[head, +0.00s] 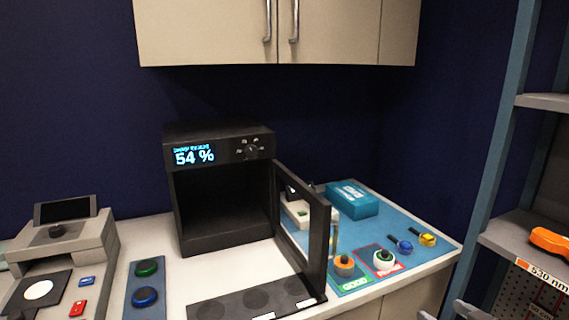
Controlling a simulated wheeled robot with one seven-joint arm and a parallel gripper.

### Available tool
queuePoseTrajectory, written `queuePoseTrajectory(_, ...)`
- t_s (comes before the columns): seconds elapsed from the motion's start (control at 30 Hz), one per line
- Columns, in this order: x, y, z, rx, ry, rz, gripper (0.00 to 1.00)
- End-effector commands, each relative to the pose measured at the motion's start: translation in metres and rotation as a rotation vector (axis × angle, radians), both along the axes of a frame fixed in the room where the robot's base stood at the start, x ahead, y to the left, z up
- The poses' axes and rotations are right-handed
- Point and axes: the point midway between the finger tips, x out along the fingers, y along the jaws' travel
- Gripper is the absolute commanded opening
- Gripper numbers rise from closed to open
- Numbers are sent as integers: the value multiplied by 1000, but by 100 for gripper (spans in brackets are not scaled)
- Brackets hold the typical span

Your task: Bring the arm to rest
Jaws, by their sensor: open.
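My gripper and arm are not clearly seen in the head view. The black box-shaped device (218,215) stands on the white counter (165,238), with a lit display (194,156) reading 54 %. Its door (318,235) stands wide open, swung out toward the front right. The inside of the device is dark, and I make out nothing in it.
A grey machine (62,240) stands at left, beside a pad with a green button (147,267) and a blue button (146,297). A blue mat (420,235) carries a teal box (352,200) and small items. A shelf rack (490,165) stands right; cabinets (200,32) hang above.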

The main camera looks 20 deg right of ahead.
Motion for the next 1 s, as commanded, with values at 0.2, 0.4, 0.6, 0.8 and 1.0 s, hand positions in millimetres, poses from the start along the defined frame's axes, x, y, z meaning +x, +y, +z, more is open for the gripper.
queuePoseTrajectory(0.2, 21, 35, 5, 18, 99, 92, 90)
queuePoseTrajectory(0.4, 39, 80, 10, 31, 233, 189, 90)
queuePoseTrajectory(0.6, 48, 143, 23, 23, 427, 285, 90)
queuePoseTrajectory(0.8, 29, 224, 58, -38, 665, 314, 90)
queuePoseTrajectory(1.0, -30, 286, 114, -81, 774, 206, 90)
